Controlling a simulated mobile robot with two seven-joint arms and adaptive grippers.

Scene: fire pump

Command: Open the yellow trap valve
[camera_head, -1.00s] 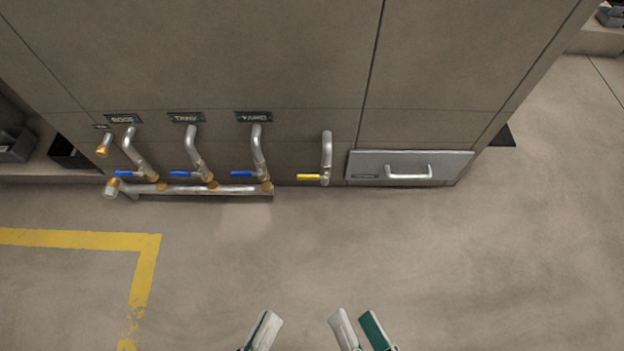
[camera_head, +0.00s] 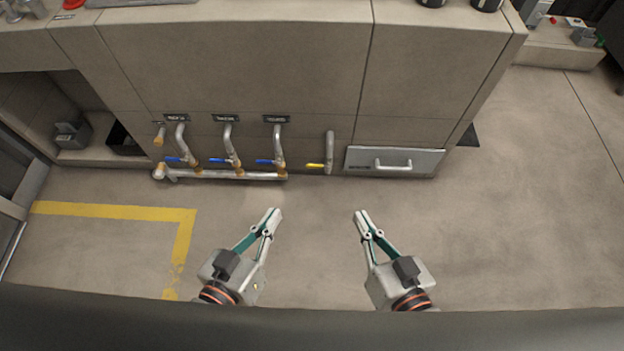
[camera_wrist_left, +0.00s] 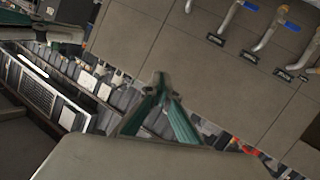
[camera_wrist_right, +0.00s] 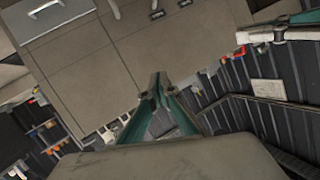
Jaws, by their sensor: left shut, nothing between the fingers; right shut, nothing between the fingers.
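The yellow trap valve handle (camera_head: 315,165) sits low on the cabinet front, at the lower end of a short bent grey pipe (camera_head: 329,148), right of the blue-handled valves. The yellow handle lies sideways, pointing left from the pipe. My left gripper (camera_head: 275,213) is shut and empty, over the floor in front of the cabinet, below and left of the yellow handle in the picture. My right gripper (camera_head: 360,215) is shut and empty, below and right of it. Both are well apart from the valve. The wrist views show the left fingertips (camera_wrist_left: 160,82) and right fingertips (camera_wrist_right: 155,80) closed.
Several blue-handled valves (camera_head: 222,160) join a horizontal pipe (camera_head: 225,175) left of the yellow valve. A metal drawer panel with a handle (camera_head: 393,166) is to the right. A yellow floor line (camera_head: 110,210) is at the left. The floor between is clear.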

